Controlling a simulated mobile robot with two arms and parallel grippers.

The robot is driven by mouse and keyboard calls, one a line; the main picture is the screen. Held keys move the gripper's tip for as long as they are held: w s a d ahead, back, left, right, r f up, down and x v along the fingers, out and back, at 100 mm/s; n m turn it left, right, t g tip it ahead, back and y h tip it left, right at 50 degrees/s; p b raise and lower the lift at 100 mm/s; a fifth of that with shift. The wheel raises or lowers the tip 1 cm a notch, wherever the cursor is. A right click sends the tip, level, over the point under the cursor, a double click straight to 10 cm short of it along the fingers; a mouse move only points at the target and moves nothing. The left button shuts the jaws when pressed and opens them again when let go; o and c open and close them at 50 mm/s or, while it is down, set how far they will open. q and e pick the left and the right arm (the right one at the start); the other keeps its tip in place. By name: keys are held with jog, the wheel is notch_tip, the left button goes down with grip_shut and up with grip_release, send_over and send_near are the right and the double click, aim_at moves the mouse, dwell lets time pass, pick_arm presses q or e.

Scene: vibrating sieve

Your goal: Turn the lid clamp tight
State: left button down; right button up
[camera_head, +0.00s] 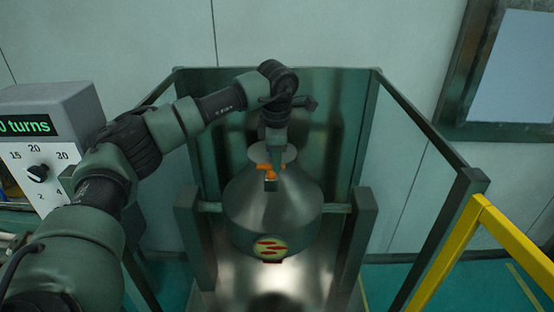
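A grey metal vessel (272,217) with a conical top hangs on a horizontal bar between two posts inside an open frame. An orange part (271,168), which looks like the lid clamp, sits at the vessel's top opening, in front of its pale round lid or rim (288,153). My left gripper (274,150) points down over the top, right at the orange part. Its fingers are small and dark, so I cannot tell whether they are closed on it. My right gripper is not in view.
Dark green frame panels and posts (363,240) surround the vessel at the back and sides. A yellow rail (445,255) stands at the right. A control box (48,150) with a dial and a green "turns" display stands at the left.

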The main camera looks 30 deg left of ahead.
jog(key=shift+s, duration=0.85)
